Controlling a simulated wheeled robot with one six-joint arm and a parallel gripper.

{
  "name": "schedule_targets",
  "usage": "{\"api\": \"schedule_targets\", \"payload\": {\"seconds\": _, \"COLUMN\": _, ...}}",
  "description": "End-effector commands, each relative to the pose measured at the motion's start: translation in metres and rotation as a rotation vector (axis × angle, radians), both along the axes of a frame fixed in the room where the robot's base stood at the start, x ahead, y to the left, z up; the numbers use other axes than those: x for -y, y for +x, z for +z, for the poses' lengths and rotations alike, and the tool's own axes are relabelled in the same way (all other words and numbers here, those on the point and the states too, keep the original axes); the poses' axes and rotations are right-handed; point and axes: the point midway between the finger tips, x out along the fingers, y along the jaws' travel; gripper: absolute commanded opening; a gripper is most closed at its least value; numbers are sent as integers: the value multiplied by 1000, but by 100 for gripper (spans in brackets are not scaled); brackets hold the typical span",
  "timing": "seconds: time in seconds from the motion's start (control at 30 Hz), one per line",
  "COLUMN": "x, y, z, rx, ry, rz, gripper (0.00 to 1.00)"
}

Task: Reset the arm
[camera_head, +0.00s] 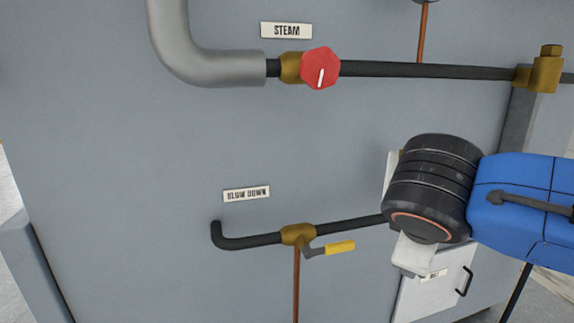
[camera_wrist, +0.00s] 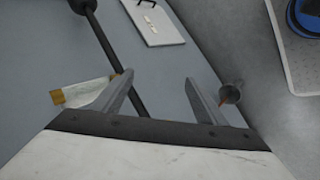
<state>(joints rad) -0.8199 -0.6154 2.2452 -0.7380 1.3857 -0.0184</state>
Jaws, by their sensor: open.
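My gripper (camera_wrist: 159,77) is open in the wrist view, with its two grey fingers apart and nothing held between them. In the head view my blue and black arm reaches in from the right, in front of the grey washer wall (camera_head: 130,180). A white part at my wrist's lower end shows there, but the fingers cannot be made out. The arm's end is to the right of the yellow blow-down lever (camera_head: 340,247) and apart from it. The red steam knob (camera_head: 320,68) is higher up and to the left of my arm.
A dark pipe (camera_head: 350,226) runs from the blow-down valve behind my wrist. A white panel (camera_head: 440,285) with a black handle is below my arm and shows in the wrist view (camera_wrist: 150,22). A small round fitting (camera_wrist: 230,93) is near the right finger.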

Motion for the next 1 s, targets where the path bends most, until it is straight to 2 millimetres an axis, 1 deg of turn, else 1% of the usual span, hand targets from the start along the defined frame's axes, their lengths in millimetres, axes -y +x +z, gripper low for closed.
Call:
{"api": "schedule_targets", "payload": {"seconds": 0.03, "x": 8, "y": -3, "z": -10, "rx": -16, "ry": 26, "rz": -31, "gripper": 67}}
{"api": "schedule_targets", "payload": {"seconds": 0.2, "x": 23, "y": -14, "z": -42, "rx": -67, "ry": 132, "rz": -124, "gripper": 67}}
{"api": "schedule_targets", "payload": {"seconds": 0.5, "x": 42, "y": -35, "z": -91, "rx": -117, "ry": 335, "rz": -305, "gripper": 67}}
{"api": "schedule_targets", "payload": {"seconds": 0.8, "x": 51, "y": -51, "z": -130, "rx": -112, "ry": 557, "rz": -500, "gripper": 67}}
{"api": "schedule_targets", "payload": {"seconds": 1.0, "x": 54, "y": -57, "z": -150, "rx": -79, "ry": 700, "rz": -630, "gripper": 67}}
